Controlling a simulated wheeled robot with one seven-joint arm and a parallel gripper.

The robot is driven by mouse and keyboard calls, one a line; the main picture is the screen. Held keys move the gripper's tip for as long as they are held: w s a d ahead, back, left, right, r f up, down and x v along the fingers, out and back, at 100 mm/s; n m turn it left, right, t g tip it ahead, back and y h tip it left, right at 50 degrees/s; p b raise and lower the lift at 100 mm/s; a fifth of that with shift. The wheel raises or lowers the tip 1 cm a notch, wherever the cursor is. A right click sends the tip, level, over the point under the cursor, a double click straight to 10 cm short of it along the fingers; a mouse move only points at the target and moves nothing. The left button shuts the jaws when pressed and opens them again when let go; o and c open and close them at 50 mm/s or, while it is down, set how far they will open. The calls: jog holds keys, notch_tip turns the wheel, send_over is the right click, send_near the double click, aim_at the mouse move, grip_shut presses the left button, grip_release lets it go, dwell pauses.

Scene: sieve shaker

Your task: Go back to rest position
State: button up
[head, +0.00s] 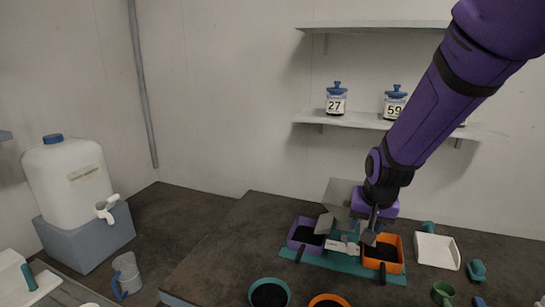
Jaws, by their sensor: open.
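My gripper (371,231) is at the end of my purple arm. The orange tray (403,268) holds dark material and stands just right of and below the gripper. A purple tray (291,244) with dark material stands to its left. Both are on the teal mat (342,263). A grey metal piece (341,192) stands behind, partly hidden by my wrist.
A white tray (437,252), green cup (443,292) and teal object (477,270) lie right. A teal bowl (255,290) and orange bowl (315,302) are in front. Jars 27 (336,102) and 59 (394,106) stand on a shelf. A white jug (70,185) stands left.

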jog(key=s+d+r+n, duration=0.1)
jog(key=s+d+r, duration=0.2)
jog(key=s+r, duration=0.6)
jog(key=s+d+r+n+t, duration=0.1)
jog(key=s+d+r+n, duration=0.1)
jog(key=s+r, duration=0.7)
jog(key=s+d, duration=0.1)
jog(key=s, duration=0.4)
jog(key=shift+s+d+r+t, duration=0.2)
jog(key=shift+s+r+t, duration=0.05)
jog(key=shift+t, duration=0.05)
